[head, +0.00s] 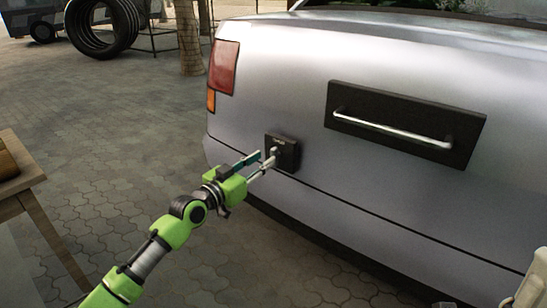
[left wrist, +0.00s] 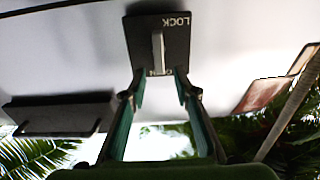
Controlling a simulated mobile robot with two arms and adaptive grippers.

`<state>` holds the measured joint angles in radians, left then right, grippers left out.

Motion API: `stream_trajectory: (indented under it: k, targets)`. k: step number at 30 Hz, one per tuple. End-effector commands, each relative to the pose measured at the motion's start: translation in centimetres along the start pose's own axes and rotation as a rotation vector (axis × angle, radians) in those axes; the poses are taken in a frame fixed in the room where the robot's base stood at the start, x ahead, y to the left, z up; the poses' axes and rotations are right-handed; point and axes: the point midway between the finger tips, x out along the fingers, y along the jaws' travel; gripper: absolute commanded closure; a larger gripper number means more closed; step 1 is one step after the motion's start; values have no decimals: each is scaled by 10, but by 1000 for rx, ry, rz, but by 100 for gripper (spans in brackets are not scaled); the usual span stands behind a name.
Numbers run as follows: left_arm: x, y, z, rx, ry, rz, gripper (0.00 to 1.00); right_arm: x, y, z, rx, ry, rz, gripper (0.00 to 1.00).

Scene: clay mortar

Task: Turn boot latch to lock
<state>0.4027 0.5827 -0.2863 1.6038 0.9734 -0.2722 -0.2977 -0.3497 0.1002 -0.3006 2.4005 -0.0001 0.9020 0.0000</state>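The boot latch is a small black square plate (head: 284,152) on the grey car's rear, left of the handle panel. In the left wrist view the plate shows upside-down LOCK lettering and a pale metal lever (left wrist: 158,50) pointing straight along the plate. Other lettering by the lever's near end is partly hidden. My left gripper (head: 264,160) is in front of the latch. In the left wrist view its two fingers (left wrist: 159,76) are apart, one on each side of the lever's near end; I see no contact. My right gripper is not clearly seen.
A black panel with a silver bar handle (head: 400,128) is right of the latch. A red tail light (head: 223,66) is up and left. A wooden table (head: 22,178) stands at the left edge, and black tyres (head: 103,28) behind. The paved floor between is clear.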

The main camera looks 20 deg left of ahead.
Motion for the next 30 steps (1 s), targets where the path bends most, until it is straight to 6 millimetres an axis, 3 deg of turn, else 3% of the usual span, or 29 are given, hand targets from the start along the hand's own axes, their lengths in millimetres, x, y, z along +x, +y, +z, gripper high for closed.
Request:
stream_trajectory:
  k: [3, 9, 22, 23, 26, 30]
  targets:
    - [25, 0, 2, -2, 2, 1, 72, -12, 0, 3, 0, -1, 0, 100]
    - [52, 0, 2, -2, 1, 1, 72, -16, 0, 5, -2, 10, -6, 100]
    - [63, 1, 0, 0, -1, 1, 72, -11, 0, 5, -3, 21, -12, 100]
    - [63, 1, 0, 0, -1, 1, 75, -11, 0, 5, -3, 21, -12, 100]
    - [63, 1, 0, 0, -1, 1, 100, -11, 0, 5, -3, 21, -12, 100]
    - [62, 1, 0, 0, -1, 1, 100, -12, 0, 5, -3, 22, -11, 100]
